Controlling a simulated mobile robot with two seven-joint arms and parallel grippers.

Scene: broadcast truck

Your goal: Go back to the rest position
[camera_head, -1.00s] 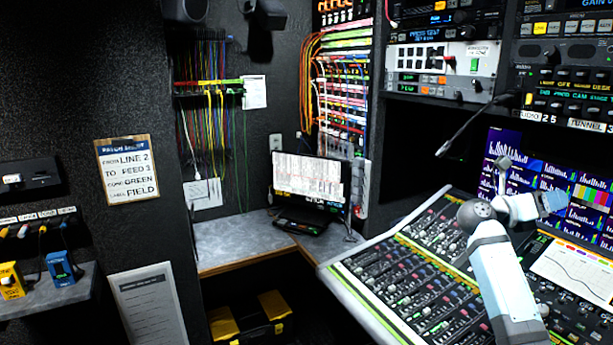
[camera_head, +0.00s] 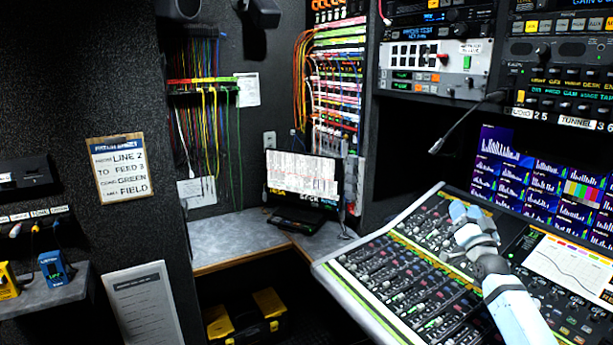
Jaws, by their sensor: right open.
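My right arm comes in from the lower right over the mixing console (camera_head: 350,290). Its grey and pale blue wrist and gripper (camera_head: 463,215) are above the console's upper part, pointing away from me. The right gripper is open, and nothing shows held in it. The fingers are small here, and the arm hides part of the console's faders and buttons. My left gripper is not in view.
A monitor wall (camera_head: 545,180) and a gooseneck microphone (camera_head: 465,123) stand behind the console. A yellow-black toolbox (camera_head: 245,320) is below. A clipboard (camera_head: 121,170) hangs on the left wall.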

